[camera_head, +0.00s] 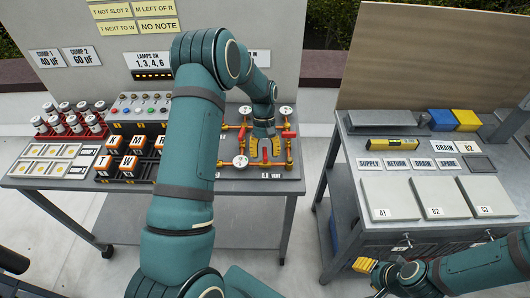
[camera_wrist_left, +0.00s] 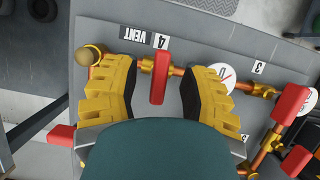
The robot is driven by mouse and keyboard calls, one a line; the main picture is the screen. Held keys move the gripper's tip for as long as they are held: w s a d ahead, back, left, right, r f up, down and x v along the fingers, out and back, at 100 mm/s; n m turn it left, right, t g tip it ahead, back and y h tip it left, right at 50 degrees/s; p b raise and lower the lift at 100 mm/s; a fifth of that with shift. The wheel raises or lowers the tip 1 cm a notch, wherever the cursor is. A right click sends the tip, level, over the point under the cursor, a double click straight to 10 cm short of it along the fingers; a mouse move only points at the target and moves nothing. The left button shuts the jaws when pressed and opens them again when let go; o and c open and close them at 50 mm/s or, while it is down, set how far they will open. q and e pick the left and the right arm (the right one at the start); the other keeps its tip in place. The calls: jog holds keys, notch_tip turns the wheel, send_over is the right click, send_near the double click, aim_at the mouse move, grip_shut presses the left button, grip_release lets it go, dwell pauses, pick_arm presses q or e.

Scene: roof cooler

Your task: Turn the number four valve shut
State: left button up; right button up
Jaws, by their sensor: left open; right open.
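The number four valve has a red handle (camera_wrist_left: 160,78) under the "4" tag (camera_wrist_left: 161,41), beside the "VENT" label (camera_wrist_left: 134,33). In the left wrist view the handle lies crosswise to its copper pipe. My left gripper (camera_head: 265,149) is open at the front of the pipe panel, its yellow fingers on either side of the handle. In the left wrist view gaps show between the handle and both fingers of this gripper (camera_wrist_left: 159,86). My right gripper (camera_head: 366,266) is low at the front of the right bench, its yellow fingertips partly visible.
Other red handles (camera_wrist_left: 291,104) and white gauges (camera_head: 240,161) stand close by on the piping. A brass ball-shaped end (camera_wrist_left: 88,55) is just left of the fingers. Orange blocks (camera_head: 124,163) and a can rack stand on the left bench. The right bench (camera_head: 345,189) holds grey lids.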

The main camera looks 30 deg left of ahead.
pick_arm(q)
jog(key=v, duration=1.1)
jog(key=shift+r, duration=0.3)
